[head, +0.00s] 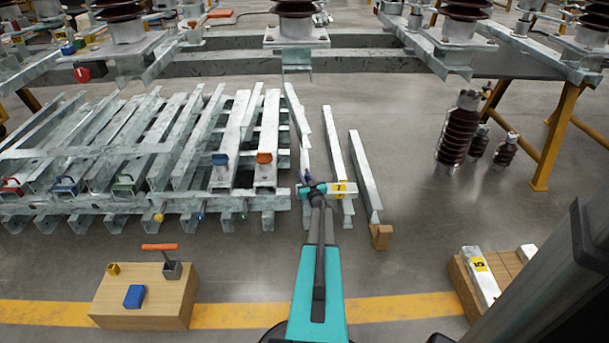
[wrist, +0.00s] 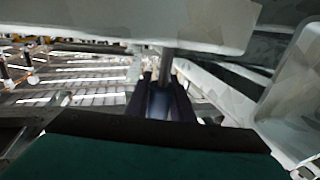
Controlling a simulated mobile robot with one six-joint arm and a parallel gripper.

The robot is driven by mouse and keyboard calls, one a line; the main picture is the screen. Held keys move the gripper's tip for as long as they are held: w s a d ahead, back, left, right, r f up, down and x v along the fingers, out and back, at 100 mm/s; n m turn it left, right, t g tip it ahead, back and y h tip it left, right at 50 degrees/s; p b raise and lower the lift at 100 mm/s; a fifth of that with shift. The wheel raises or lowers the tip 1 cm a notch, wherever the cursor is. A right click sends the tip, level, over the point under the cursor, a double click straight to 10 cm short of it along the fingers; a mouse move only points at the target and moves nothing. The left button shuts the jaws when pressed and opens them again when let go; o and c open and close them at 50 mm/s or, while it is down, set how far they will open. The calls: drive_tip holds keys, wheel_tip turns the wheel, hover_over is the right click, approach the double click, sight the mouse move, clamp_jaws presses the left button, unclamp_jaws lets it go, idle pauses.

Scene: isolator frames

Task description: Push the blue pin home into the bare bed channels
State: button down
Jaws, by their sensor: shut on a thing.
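The bed of galvanized channels (head: 272,196) lies at left in the head view. My gripper (head: 308,179) is at the near end of loose channels just right of the bed. It is shut on a small dark blue piece, seemingly the blue pin, largely hidden in the head view. In the wrist view my gripper (wrist: 160,92) has dark fingers closed around this blue pin (wrist: 158,104). A thin grey shaft (wrist: 167,64) runs from between them up to the underside of a pale steel channel (wrist: 205,22). I cannot tell whether the shaft enters a hole.
More blue and orange fittings (head: 264,158) stand on the bed. Loose channels (head: 364,170) lie on the floor to the right, one by a wooden block (head: 381,236). A wooden box (head: 140,312) stands front left.

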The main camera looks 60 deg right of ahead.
drive_tip(key=shift+f+b, duration=1.75)
drive_tip(key=shift+f, duration=0.45)
idle(0.5)
drive_tip(key=c, duration=1.5)
unclamp_jaws()
drive_tip(key=shift+o, duration=0.2)
drive_tip(key=p+v, duration=0.4)
drive_tip(key=v, duration=0.8)
drive_tip(key=shift+s+a+r, duration=0.1)
drive_tip(key=shift+s+r, duration=0.05)
drive_tip(key=shift+s+a, duration=0.45)
drive_tip(key=shift+s, duration=0.1)
